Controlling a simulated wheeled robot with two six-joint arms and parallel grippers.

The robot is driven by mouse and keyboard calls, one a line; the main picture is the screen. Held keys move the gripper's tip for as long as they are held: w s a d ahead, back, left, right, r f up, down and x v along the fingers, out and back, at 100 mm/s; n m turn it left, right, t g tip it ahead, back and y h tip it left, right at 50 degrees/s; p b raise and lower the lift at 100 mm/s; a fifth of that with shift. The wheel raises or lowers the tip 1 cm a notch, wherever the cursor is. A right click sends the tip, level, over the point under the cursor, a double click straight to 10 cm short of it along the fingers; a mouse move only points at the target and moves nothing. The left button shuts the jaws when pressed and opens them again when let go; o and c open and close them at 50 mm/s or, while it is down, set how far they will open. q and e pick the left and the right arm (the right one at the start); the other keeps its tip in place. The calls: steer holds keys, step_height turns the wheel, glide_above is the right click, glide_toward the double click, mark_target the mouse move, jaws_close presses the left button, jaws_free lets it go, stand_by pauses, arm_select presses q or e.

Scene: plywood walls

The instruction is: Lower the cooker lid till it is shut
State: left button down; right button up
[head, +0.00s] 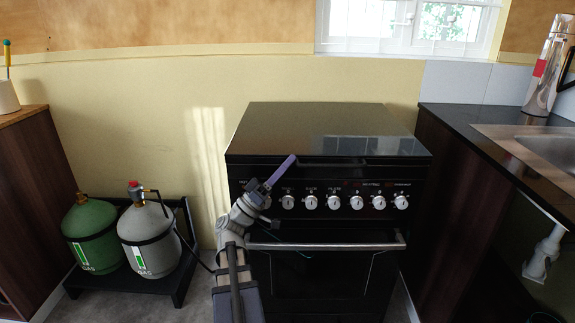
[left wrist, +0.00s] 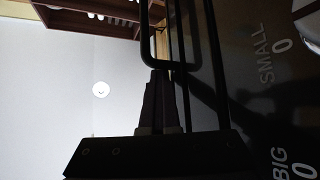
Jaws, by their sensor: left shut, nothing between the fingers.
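The black cooker (head: 318,240) stands against the wall in the middle of the head view. Its glossy dark lid (head: 330,125) lies flat, or very nearly flat, over the top, and no burners show. I cannot tell whether a thin gap is left under its front edge. My left gripper (head: 290,160) is in front of the cooker, just below the lid's front edge, pointing up and right. Its fingers are shut and empty; they also show in the left wrist view (left wrist: 161,95), close to dark bars beside the lettered knob panel (left wrist: 265,90). My right gripper is out of view.
Several white knobs (head: 333,202) line the cooker front above a steel oven handle (head: 325,246). Two gas bottles, green (head: 92,235) and grey (head: 150,238), stand at left.

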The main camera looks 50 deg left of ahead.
arm_select(q)
steer(key=shift+w+d+f+g, duration=0.1)
steer(key=shift+d+f+g, duration=0.2)
steer(key=shift+d+f, duration=0.25)
steer(key=shift+s+f+b, duration=0.2)
steer(key=shift+b, duration=0.1)
steer(key=a+b+v, duration=0.1)
steer(key=b+v, duration=0.3)
steer(key=v, duration=0.3)
steer(key=shift+s+r, duration=0.15)
steer(key=shift+r, duration=0.15)
